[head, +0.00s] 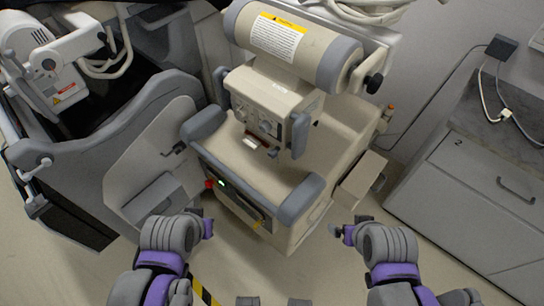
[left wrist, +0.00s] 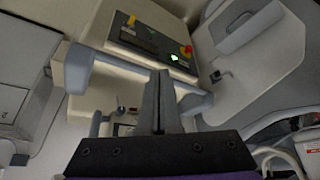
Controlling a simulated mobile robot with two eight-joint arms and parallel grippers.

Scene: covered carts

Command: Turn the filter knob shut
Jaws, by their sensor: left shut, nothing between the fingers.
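A large beige machine (head: 255,175) with grey bumpers stands in the middle of the head view. A dark knob (head: 374,83) sticks out at the right end of its top cylinder; I cannot tell whether this is the filter knob. A control box (head: 262,120) with small controls sits below the cylinder. My left gripper (head: 207,228) is in front of the machine's lower left, apart from both knob and box. In the left wrist view its fingers (left wrist: 160,80) are shut and empty. My right gripper (head: 336,230) is at the machine's lower right; its fingers are too small to judge.
A red button (head: 209,184) and green light (head: 221,182) are on the machine's front. A grey covered cart (head: 100,150) stands close on the left. A drawer cabinet (head: 480,190) stands on the right. Bare floor shows between cabinet and machine.

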